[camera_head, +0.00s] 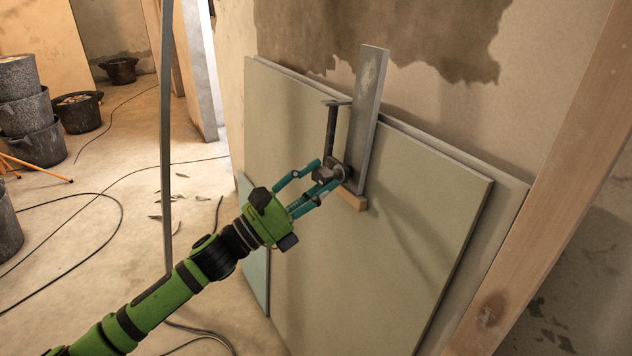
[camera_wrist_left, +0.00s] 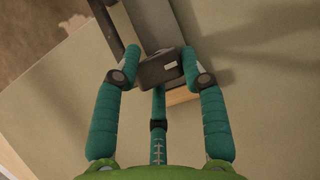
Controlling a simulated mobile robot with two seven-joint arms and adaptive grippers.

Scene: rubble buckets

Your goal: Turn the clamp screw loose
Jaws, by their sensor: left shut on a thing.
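A dark metal clamp (camera_head: 331,138) sits on the face of a pale green board, beside an upright grey metal strip. Its screw end has a dark, blocky handle (camera_wrist_left: 161,70) with a small light label in the left wrist view. My left gripper (camera_head: 328,176) has three teal fingers and comes in from the lower left. It is shut on this handle, with fingertips on both sides of it and the third finger below, as the left wrist view (camera_wrist_left: 160,75) shows. The fingers partly hide the screw in the head view. My right gripper is not in view.
Large boards (camera_head: 420,215) lean on the wall. The grey metal strip (camera_head: 370,105) stands against them, with a small wooden block (camera_head: 352,199) at its foot. A wooden post (camera_head: 545,180) rises at right. Buckets (camera_head: 36,142) stand at far left; cables (camera_head: 120,222) cross the floor.

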